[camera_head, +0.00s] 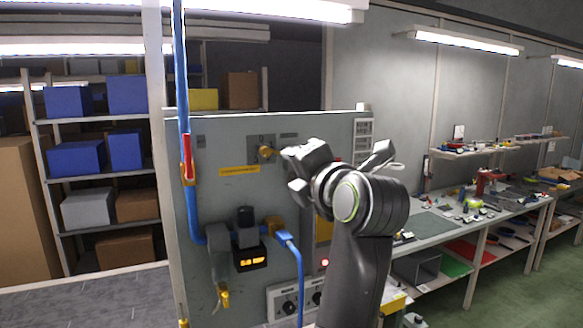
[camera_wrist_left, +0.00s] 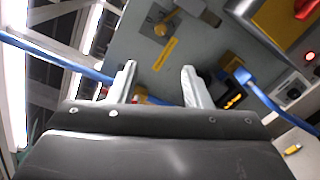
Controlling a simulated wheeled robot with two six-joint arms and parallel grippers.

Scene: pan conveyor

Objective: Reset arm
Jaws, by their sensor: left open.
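My left arm rises at the centre of the head view, in front of a grey control panel (camera_head: 215,140). My left gripper (camera_head: 296,170) is at the arm's upper end, just right of a yellow knob (camera_head: 265,152) as seen in the picture. In the left wrist view the two light fingers of the gripper (camera_wrist_left: 160,80) stand well apart with nothing between them. The panel (camera_wrist_left: 135,45) is beyond the fingertips, and I see no contact. The arm hides part of the panel's right side. My right gripper is not in view.
A blue pipe with a red handle (camera_head: 188,158) runs down the panel's left. A blue cable (camera_head: 299,270), a black box with an orange display (camera_head: 250,258) and dials (camera_head: 290,307) sit lower. Shelves with boxes are at left; a cluttered workbench (camera_head: 440,222) is at right.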

